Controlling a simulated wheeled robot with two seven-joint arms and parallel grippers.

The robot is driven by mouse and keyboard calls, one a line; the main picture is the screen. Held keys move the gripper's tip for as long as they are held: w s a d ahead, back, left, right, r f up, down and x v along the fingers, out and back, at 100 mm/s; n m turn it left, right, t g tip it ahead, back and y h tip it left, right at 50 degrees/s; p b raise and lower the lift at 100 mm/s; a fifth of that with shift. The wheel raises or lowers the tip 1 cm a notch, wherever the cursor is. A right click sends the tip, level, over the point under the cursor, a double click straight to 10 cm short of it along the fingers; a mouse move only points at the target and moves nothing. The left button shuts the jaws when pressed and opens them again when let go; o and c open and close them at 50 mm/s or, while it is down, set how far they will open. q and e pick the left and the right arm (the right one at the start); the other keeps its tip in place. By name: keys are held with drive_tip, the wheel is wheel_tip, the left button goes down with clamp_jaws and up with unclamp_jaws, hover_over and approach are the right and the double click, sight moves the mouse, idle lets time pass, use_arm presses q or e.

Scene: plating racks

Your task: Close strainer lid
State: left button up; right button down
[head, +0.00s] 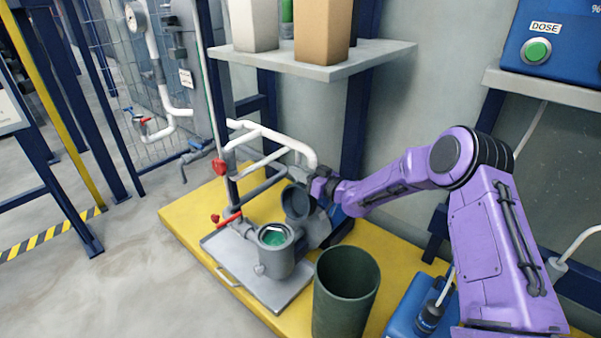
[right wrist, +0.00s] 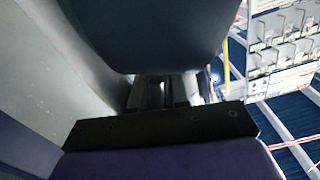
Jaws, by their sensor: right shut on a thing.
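The grey strainer pot (head: 276,262) stands on a metal tray on the yellow platform, with a green inside showing through its open top. Its round grey lid (head: 296,203) is tilted up, standing open at the back of the pot. My right gripper (head: 316,190) is at the upper right edge of the lid and is shut on it; the fingertips are small and partly hidden. In the right wrist view, the gripper fingers (right wrist: 165,92) show only in part, below a large dark shape that I cannot identify for sure. My left gripper is not in view.
A dark green bin (head: 346,290) stands right of the metal tray (head: 226,248). White pipes and red-handled valves (head: 220,167) are close behind the strainer. A shelf (head: 320,64) with containers hangs above.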

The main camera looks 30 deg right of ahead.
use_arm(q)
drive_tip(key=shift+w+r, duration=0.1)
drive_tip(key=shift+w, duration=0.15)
use_arm(e)
drive_tip(key=shift+a+r, duration=0.1)
drive_tip(key=shift+r, duration=0.05)
